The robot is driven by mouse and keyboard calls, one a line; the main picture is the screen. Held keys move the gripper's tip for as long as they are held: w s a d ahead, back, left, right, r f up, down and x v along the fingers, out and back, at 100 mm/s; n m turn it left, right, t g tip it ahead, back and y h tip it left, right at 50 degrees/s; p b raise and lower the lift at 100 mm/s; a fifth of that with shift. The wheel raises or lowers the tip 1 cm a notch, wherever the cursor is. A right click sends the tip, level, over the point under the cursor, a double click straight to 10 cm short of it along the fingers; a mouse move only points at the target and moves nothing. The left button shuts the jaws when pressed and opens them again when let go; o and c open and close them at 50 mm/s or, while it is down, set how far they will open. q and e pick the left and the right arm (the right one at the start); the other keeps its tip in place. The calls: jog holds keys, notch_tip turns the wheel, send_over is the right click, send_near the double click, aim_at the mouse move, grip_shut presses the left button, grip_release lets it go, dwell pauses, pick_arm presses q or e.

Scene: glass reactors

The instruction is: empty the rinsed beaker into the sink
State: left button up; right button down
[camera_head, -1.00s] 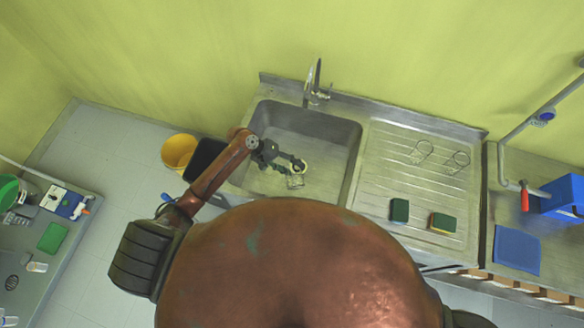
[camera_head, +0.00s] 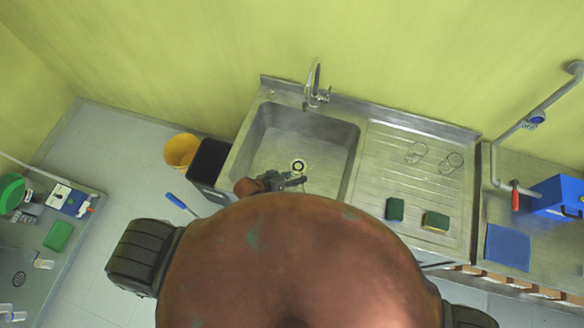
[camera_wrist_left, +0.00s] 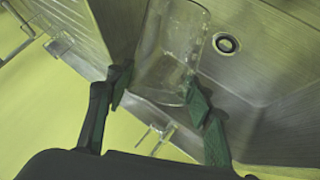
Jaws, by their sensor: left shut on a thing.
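My left gripper (camera_head: 296,182) is over the near part of the steel sink (camera_head: 258,140). In the left wrist view the left gripper (camera_wrist_left: 158,88) is shut on a clear glass beaker (camera_wrist_left: 172,45), one finger on each side. The beaker's wall shows small drops or specks. Its tilt and whether liquid is inside cannot be told. In the head view the beaker is hidden or too faint to make out. The sink's round drain (camera_head: 298,166) shows just beyond the gripper, and also beside the beaker in the wrist view (camera_wrist_left: 226,43). My right gripper is out of view.
The tap (camera_head: 316,90) rises at the sink's back edge. On the drainboard (camera_head: 385,165) stand two glass vessels (camera_head: 416,152) (camera_head: 451,163) and two green sponges (camera_head: 395,209) (camera_head: 436,220). A black bin (camera_head: 208,163) and a yellow bucket (camera_head: 180,150) stand left of the sink.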

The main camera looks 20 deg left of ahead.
aim_at(296, 192)
pick_arm(q)
jog(key=s+t, duration=0.1)
jog(key=s+d+r+m+t, duration=0.1)
jog(key=s, duration=0.1)
jog(key=shift+d+r+y, duration=0.2)
jog(key=shift+y, duration=0.1)
jog(key=s+t+b, duration=0.1)
jog(key=m+t+b, duration=0.1)
jog(key=shift+s+d+r+b, duration=0.3)
jog(key=shift+s+d+r, duration=0.1)
jog(key=shift+s+d+r+m+t+b, duration=0.2)
jog(key=shift+s+r+m+t+b, duration=0.15)
jog(key=shift+m+t+b, duration=0.25)
jog(key=shift+s+d+r+t+b, duration=0.15)
jog(key=shift+s+r+t+b, duration=0.15)
jog(key=shift+t+b, duration=0.1)
